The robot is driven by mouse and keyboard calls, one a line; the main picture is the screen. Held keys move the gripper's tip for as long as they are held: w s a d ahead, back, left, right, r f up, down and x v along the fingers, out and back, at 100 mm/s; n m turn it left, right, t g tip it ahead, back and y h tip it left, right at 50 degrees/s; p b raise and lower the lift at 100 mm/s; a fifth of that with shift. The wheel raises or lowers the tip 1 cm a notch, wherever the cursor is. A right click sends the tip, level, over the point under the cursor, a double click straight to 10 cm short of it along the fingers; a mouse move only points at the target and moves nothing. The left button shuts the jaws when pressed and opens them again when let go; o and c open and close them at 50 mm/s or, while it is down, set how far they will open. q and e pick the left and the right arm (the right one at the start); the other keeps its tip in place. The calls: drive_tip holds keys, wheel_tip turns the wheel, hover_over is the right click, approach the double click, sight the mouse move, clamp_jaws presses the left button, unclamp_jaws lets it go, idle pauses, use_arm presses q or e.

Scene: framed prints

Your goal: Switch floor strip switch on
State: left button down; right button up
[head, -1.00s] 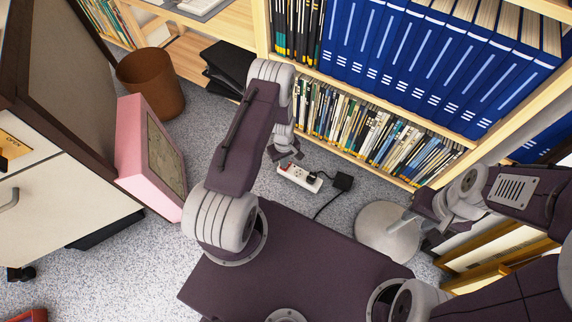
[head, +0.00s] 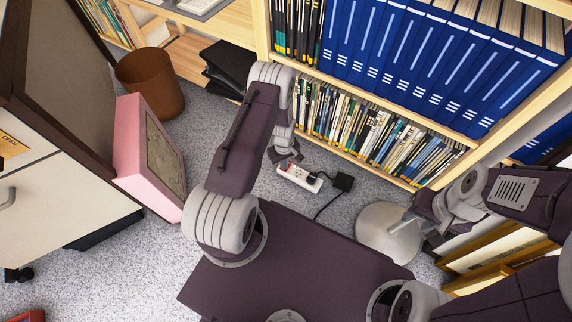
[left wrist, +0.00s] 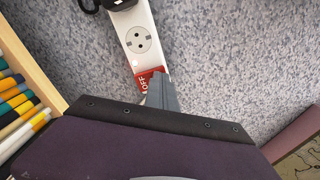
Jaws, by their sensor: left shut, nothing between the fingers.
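The white floor power strip (head: 299,177) lies on the carpet in front of the bookshelf. It also shows in the left wrist view (left wrist: 137,38), with a round socket and a red switch (left wrist: 147,78) at its near end. The word OFF is readable on the switch. My left gripper (head: 289,157) is shut and empty, just over the strip's left end. In the left wrist view its grey fingertips (left wrist: 160,92) overlap the switch's near edge and hide part of it; I cannot tell whether they touch. My right gripper (head: 402,223) is at the right, away from the strip; its jaws are unclear.
A black plug sits in the strip, and a black adapter (head: 342,182) with a cable lies beside it. The bookshelf (head: 361,133) stands close behind. A pink framed print (head: 146,158) and a brown bin (head: 151,83) are at the left. A pale round object (head: 385,235) lies right.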

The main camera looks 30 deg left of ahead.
wheel_tip(320, 180, up, 6)
drive_tip(key=p, duration=0.6)
drive_tip(key=shift+r, duration=0.25)
